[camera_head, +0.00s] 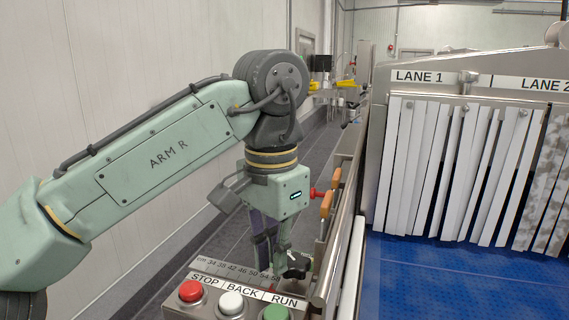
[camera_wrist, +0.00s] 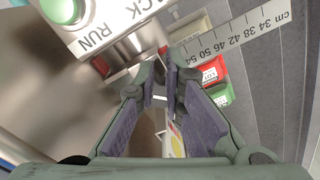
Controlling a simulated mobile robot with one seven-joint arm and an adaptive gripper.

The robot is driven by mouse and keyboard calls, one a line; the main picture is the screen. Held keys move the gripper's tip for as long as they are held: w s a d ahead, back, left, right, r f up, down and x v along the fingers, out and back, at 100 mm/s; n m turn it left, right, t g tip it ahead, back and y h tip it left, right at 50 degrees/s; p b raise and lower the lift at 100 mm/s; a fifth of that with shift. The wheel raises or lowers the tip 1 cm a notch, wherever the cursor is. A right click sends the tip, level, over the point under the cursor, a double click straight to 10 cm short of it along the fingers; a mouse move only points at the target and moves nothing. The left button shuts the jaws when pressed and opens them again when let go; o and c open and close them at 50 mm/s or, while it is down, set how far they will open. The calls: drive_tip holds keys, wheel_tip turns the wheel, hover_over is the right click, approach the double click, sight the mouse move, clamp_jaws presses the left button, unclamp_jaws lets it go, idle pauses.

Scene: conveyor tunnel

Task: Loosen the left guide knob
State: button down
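A black knob (camera_head: 297,266) sits low on the inner side of the steel rail in the head view, just behind the button box. My gripper (camera_head: 277,270) points down with its fingertips close beside this knob; I cannot tell whether they touch it. In the wrist view the fingers of my gripper (camera_wrist: 163,75) lean in toward each other, with a narrow gap at the tips.
A button box (camera_head: 240,297) with red, white and green buttons stands just in front of my gripper. A cm scale (camera_head: 235,268) lies beside it. Orange handles (camera_head: 327,205) line the rail. Red (camera_wrist: 211,71) and green (camera_wrist: 221,94) tags lie near the fingers. A blue belt (camera_head: 450,280) runs right.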

sight(285, 273)
drive_tip(key=shift+s+d+f, duration=0.35)
drive_tip(key=shift+s, duration=0.15)
drive_tip(key=shift+s+d+f, duration=0.3)
drive_tip(key=shift+s, duration=0.2)
drive_tip(key=shift+d, duration=0.2)
drive_tip(key=shift+s+a, duration=0.1)
drive_tip(key=shift+s, duration=0.25)
wheel_tip(285, 273, up, 6)
drive_tip(key=shift+w+r, duration=0.2)
drive_tip(key=shift+w+r, duration=0.1)
drive_tip(key=shift+w, duration=0.05)
idle(0.5)
